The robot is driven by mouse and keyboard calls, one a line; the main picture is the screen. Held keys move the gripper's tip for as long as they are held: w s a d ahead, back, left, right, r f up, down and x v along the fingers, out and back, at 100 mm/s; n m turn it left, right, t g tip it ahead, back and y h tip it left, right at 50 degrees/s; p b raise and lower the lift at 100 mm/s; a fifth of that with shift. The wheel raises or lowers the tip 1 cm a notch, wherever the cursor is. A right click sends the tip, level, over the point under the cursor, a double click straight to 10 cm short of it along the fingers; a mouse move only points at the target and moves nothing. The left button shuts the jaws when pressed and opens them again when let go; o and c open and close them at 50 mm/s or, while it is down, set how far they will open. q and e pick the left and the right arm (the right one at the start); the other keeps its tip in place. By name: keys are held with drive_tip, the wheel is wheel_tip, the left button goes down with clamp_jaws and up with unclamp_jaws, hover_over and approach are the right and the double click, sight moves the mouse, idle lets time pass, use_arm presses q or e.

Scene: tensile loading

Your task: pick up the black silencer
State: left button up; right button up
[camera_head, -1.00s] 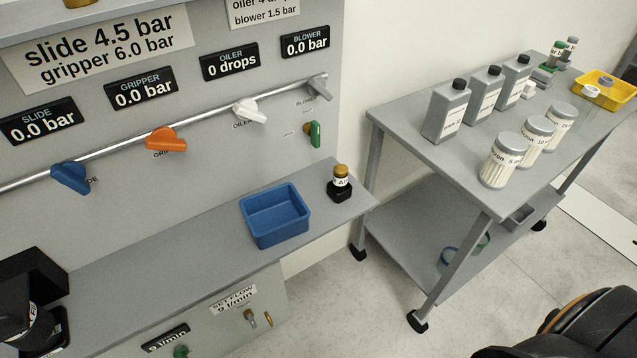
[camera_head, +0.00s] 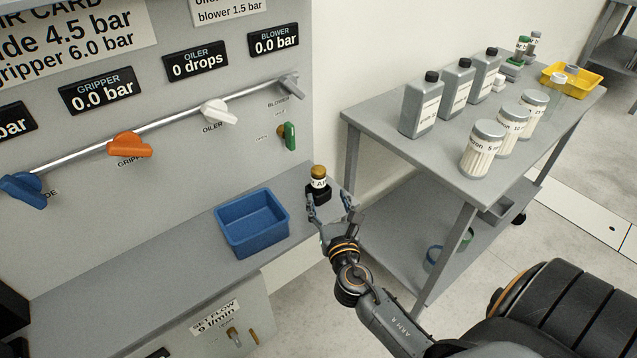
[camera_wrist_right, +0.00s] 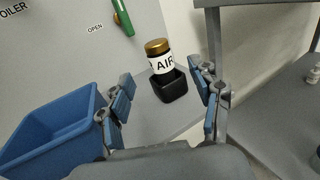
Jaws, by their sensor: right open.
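A small upright piece (camera_head: 319,184) with a brass cap, a white label and a black square lower part stands at the right end of the grey shelf. In the right wrist view it (camera_wrist_right: 166,84) shows the letters AIR. It is the only black piece near my gripper; I cannot tell whether the black part is a separate holder. My right gripper (camera_head: 330,206) is open and empty, just on the near side of it. In the wrist view the piece appears between the two fingers (camera_wrist_right: 164,90), beyond the tips and not visibly touched. My left gripper is out of view.
A blue bin (camera_head: 252,226) sits on the shelf (camera_head: 130,272) left of the piece. A green lever (camera_head: 290,136) is on the panel above. A grey cart (camera_head: 385,130) with bottles and jars stands to the right, behind my right arm.

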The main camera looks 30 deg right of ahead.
sight(320, 178)
drive_tip(key=x, duration=0.4)
drive_tip(key=shift+w+d, duration=0.1)
drive_tip(key=shift+w, duration=0.25)
drive_tip(key=x, duration=0.5)
drive_tip(key=shift+w+r, duration=0.15)
drive_tip(key=shift+r, duration=0.05)
drive_tip(key=c, duration=1.3)
